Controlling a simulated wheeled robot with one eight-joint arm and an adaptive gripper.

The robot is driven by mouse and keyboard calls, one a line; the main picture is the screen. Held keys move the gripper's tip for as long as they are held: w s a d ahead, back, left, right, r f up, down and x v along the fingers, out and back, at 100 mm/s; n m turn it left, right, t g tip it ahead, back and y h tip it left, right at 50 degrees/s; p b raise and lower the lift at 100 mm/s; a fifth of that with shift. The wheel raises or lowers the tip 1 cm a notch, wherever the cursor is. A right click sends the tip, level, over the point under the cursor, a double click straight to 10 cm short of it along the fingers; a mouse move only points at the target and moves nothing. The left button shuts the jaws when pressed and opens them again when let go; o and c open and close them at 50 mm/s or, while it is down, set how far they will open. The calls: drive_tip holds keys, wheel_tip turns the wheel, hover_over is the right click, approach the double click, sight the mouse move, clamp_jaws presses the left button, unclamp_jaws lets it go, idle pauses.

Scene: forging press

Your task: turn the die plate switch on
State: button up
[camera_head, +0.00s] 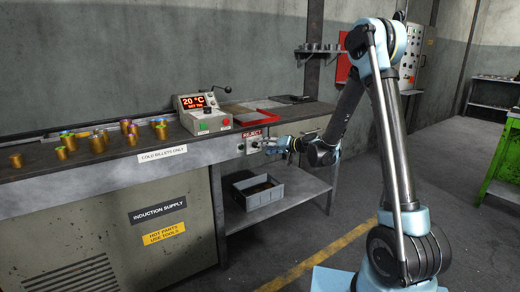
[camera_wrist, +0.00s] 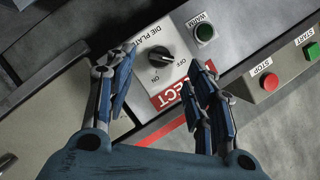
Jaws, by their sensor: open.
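The die plate switch (camera_wrist: 160,57) is a black rotary knob on a light panel marked DIE PLATE, with OFF and ON printed beside it. In the wrist view its bar lies roughly across the picture, one end toward OFF; the exact setting is hard to read. In the head view the switch (camera_head: 255,144) is small, on the bench's front edge below the REJECT label. My gripper (camera_wrist: 168,60) is open, its blue fingers on either side of the knob in the picture; contact cannot be told. In the head view my gripper (camera_head: 272,146) is just right of the switch.
A control box (camera_head: 205,113) with red and green buttons stands on the bench, near a red-edged reject area (camera_head: 262,113). Several billets stand at left. A grey bin (camera_head: 258,190) is on the shelf below.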

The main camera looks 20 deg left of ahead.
sight(256, 146)
drive_tip(key=x, duration=0.5)
drive_tip(key=shift+w+a, duration=0.2)
drive_tip(key=shift+a, duration=0.1)
drive_tip(key=c, duration=1.1)
